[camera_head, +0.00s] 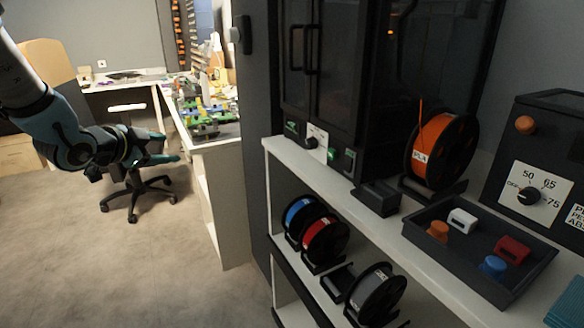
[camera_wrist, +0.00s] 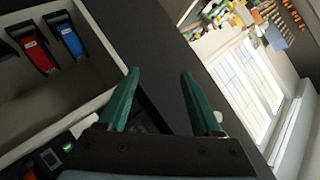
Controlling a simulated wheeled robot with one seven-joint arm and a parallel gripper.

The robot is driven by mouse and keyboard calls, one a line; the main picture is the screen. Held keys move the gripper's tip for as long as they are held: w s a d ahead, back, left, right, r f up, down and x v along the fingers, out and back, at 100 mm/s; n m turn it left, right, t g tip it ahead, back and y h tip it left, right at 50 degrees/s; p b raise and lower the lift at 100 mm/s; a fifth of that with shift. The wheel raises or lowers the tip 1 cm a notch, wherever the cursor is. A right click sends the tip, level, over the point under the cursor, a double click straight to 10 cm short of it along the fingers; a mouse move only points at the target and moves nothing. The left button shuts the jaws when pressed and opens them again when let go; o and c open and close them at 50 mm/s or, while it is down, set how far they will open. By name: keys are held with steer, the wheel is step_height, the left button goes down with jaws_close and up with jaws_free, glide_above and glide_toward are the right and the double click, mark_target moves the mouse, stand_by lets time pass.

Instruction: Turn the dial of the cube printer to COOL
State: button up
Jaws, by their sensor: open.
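The cube printer (camera_head: 350,75) is a tall black enclosure with dark glass doors, standing on the white shelf unit. Its dial (camera_head: 311,143) is a small black knob on a white plate at the lower front edge; its lettering and pointer are too small to read. My gripper (camera_head: 172,159) is at the left, over the floor and well apart from the printer. In the wrist view my gripper (camera_wrist: 158,78) shows two green fingers spread apart with nothing between them. I cannot make out the dial in the wrist view.
A dark tray (camera_head: 465,270) with coloured pieces, an orange spool (camera_head: 438,150) and a black box with a 50-65-75 dial (camera_head: 529,195) share the shelf top. Blue (camera_head: 298,216) and red (camera_head: 322,240) spools sit below. An office chair (camera_head: 137,185) stands behind my gripper.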

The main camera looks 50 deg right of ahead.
steer(key=s+d+f+m+g+h+b, duration=0.2)
steer(key=s+d+m+g+h+b, duration=0.15)
steer(key=s+d+m+g, duration=0.5)
steer(key=m+g+h, duration=0.1)
steer(key=m+g, duration=0.3)
glide_toward(308, 145)
steer(key=shift+t+h, duration=0.25)
steer(key=shift+t, duration=0.2)
steer(key=p+x, duration=0.1)
steer(key=x, duration=0.7)
steer(key=shift+s+d+p, duration=0.25)
steer(key=shift+p, duration=0.05)
jaws_close()
